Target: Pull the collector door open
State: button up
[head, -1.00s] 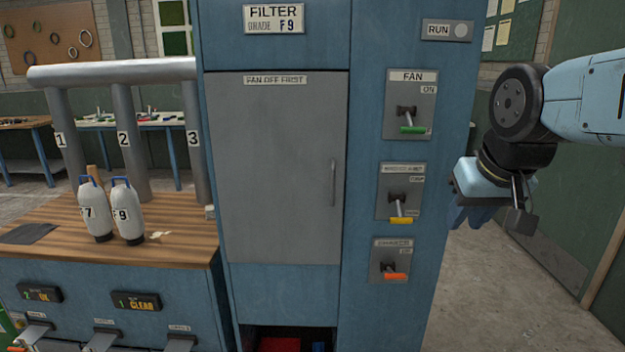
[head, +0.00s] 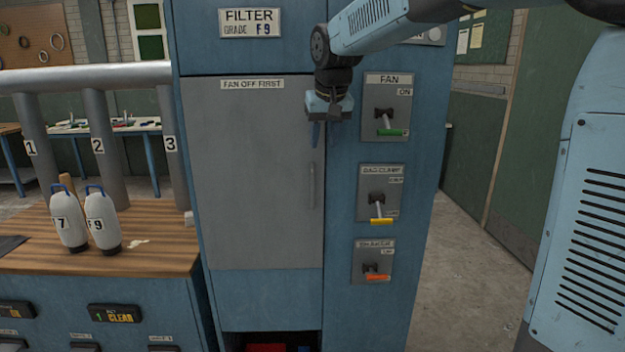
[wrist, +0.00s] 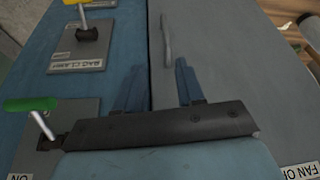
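The collector door (head: 250,190) is a flat grey panel in the blue cabinet, and it looks shut. Its slim vertical handle (head: 312,186) is near the door's right edge. In the wrist view the handle (wrist: 165,42) lies beyond the fingertips, between their lines. My gripper (head: 325,136) hangs above the handle in the head view, over the door's right edge. Its two blue fingers are apart and empty in the wrist view (wrist: 157,72). They do not appear to touch the handle.
Right of the door are the green fan lever (head: 392,132), yellow bag clamp lever (head: 381,221) and orange lever (head: 377,278), all hanging down. A bench (head: 160,258) with two white bottles (head: 86,225) stands left. Open floor lies right of the cabinet.

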aim_at(313, 173)
jog(key=x, duration=0.5)
jog(key=a+x, duration=0.1)
jog(key=x, duration=0.8)
jog(key=shift+w+a, duration=0.2)
jog(key=shift+w, duration=0.2)
jog(key=shift+c, duration=0.4)
grip_shut()
